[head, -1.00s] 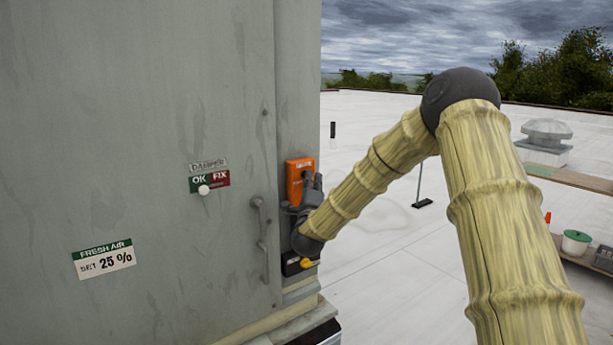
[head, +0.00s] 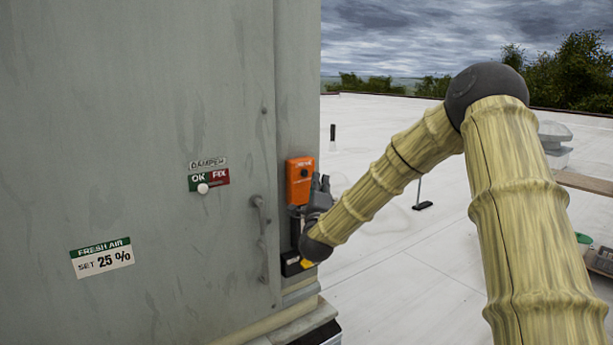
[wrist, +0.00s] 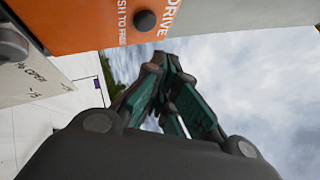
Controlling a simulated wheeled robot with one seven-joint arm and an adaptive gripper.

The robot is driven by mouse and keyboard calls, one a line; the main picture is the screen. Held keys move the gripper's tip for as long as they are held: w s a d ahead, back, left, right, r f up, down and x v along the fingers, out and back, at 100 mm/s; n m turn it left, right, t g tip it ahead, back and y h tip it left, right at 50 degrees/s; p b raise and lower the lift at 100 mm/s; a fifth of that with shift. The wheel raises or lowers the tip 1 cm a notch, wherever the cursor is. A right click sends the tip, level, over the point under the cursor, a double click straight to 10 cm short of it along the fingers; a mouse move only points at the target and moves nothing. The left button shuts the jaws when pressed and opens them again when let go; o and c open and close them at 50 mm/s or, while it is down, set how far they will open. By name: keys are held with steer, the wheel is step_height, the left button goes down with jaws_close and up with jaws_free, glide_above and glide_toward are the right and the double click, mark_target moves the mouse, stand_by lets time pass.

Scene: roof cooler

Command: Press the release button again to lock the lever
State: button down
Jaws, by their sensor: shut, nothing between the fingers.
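An orange drive box (head: 300,178) is fixed on the narrow face at the right edge of the grey cabinet. In the wrist view the orange box (wrist: 85,22) fills the upper left, with a dark round release button (wrist: 145,20) beside lettering partly reading "TO FREE" and "DRIVE". My gripper (head: 322,180) is just right of the box, pointing up, apart from the button. In the wrist view my gripper (wrist: 160,66) has its fingertips together, empty, below and right of the button. A dark upright part (head: 294,226) shows under the box; I cannot tell if it is the lever.

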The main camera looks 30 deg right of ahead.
steer(key=s, duration=0.3)
steer(key=shift+s+d, duration=0.1)
steer(key=shift+s, duration=0.15)
stand_by(2.1)
